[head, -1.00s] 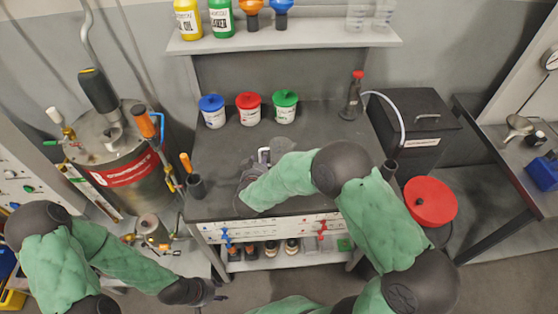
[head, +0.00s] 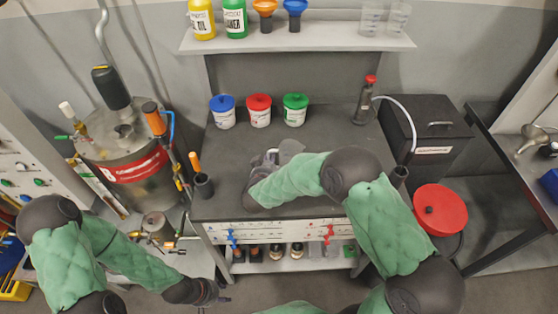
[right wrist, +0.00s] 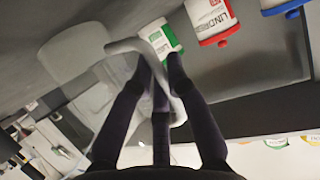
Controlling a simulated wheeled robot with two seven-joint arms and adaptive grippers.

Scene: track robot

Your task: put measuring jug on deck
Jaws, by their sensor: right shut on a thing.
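The measuring jug (right wrist: 82,48) is pale grey and translucent. In the right wrist view its looped handle lies between the dark fingers of my right gripper (right wrist: 160,75), which is shut on it. In the head view only a small part of the jug (head: 268,158) shows past my right forearm, over the dark bench top (head: 330,125). Whether it touches the bench top is unclear. My left gripper (head: 208,292) hangs low at the left, away from the bench and apart from the jug. Its fingers are too small and dark to judge.
Blue-lidded (head: 222,112), red-lidded (head: 259,111) and green-lidded (head: 294,110) tubs line the bench's back. A red-topped bottle (head: 364,102) stands right of them. A black box (head: 425,135) sits at right, a steel tank (head: 130,150) at left. The right part of the bench top is clear.

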